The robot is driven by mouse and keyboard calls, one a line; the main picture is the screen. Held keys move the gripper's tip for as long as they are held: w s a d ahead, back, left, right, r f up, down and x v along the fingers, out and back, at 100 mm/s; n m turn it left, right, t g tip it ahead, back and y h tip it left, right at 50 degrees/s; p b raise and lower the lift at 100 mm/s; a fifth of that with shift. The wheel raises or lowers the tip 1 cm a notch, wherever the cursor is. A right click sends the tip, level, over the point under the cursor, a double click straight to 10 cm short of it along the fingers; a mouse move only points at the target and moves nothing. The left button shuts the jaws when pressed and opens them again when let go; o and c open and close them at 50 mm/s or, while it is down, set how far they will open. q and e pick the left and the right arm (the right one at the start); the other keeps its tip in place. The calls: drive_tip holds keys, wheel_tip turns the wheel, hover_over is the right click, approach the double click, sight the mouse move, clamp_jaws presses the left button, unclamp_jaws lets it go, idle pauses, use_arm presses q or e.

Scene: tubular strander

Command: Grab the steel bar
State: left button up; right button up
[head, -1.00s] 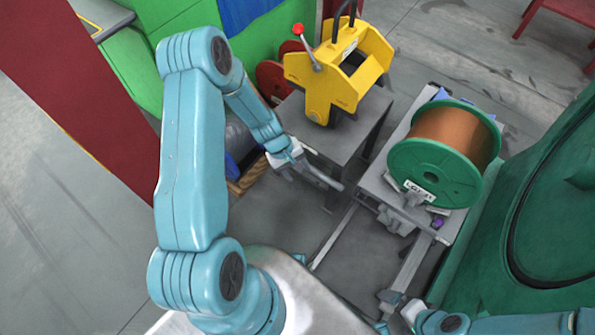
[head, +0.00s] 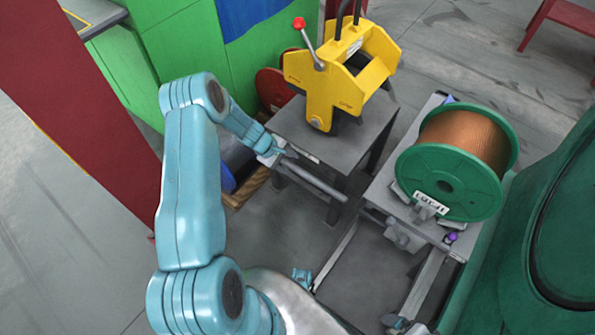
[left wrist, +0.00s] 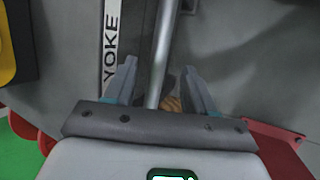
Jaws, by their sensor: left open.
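The steel bar (head: 318,182) is a grey rod along the front side of the grey table in the head view. In the left wrist view the bar (left wrist: 161,55) runs down from the top edge and passes between my fingers. My left gripper (head: 276,154) is at the bar's left end in the head view. In the left wrist view the left gripper (left wrist: 160,85) is open, with one finger on each side of the bar and gaps visible.
A yellow yoke (head: 335,75) with a red-knobbed lever stands on the grey table (head: 290,122). A label reading YOKE (left wrist: 111,45) is beside the bar. A green spool (head: 440,180) with copper wire sits to the right. Green machinery (head: 550,235) fills the right side.

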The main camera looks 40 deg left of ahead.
sight(296, 168)
use_arm(q)
drive_tip(key=b+x, duration=0.1)
drive_tip(key=x, duration=0.4)
drive_tip(key=shift+f, duration=0.15)
drive_tip(key=shift+c, duration=0.3)
drive_tip(key=shift+w, duration=0.1)
clamp_jaws()
